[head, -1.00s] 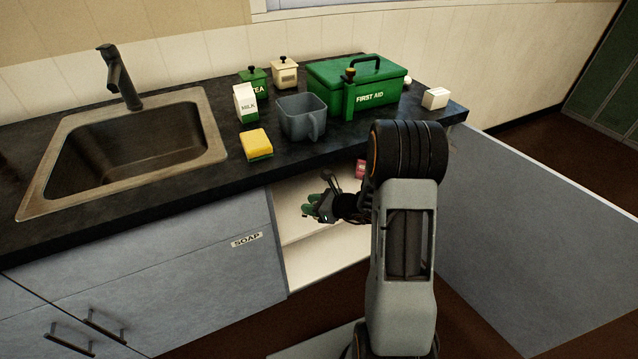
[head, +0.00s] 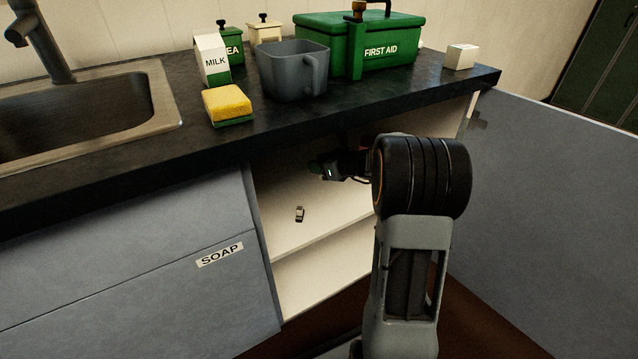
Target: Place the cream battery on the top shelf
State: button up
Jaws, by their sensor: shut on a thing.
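My gripper (head: 322,168) reaches into the open cupboard under the counter, just above the top shelf (head: 325,205) and close below the counter's edge. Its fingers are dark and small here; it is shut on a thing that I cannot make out. A small pale and dark object (head: 299,213) stands on the top shelf, below and left of my gripper and apart from it. It is too small to tell whether it is the cream battery. My arm hides the right part of the shelf.
The counter's front edge (head: 200,160) runs just above my gripper. The open cupboard door (head: 560,200) stands to the right. A sponge (head: 227,104), a grey jug (head: 290,75), a milk carton (head: 213,62), a first aid box (head: 400,45) and a white box (head: 461,56) stand on the counter.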

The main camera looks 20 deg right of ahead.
jog(key=f+b, duration=0.1)
jog(key=f, duration=0.3)
jog(key=shift+a+b, duration=0.2)
jog(key=shift+b, duration=0.15)
notch_tip(320, 180, down, 4)
jog(key=shift+f+b, duration=0.15)
jog(key=shift+b, duration=1.05)
jog(key=o, duration=1)
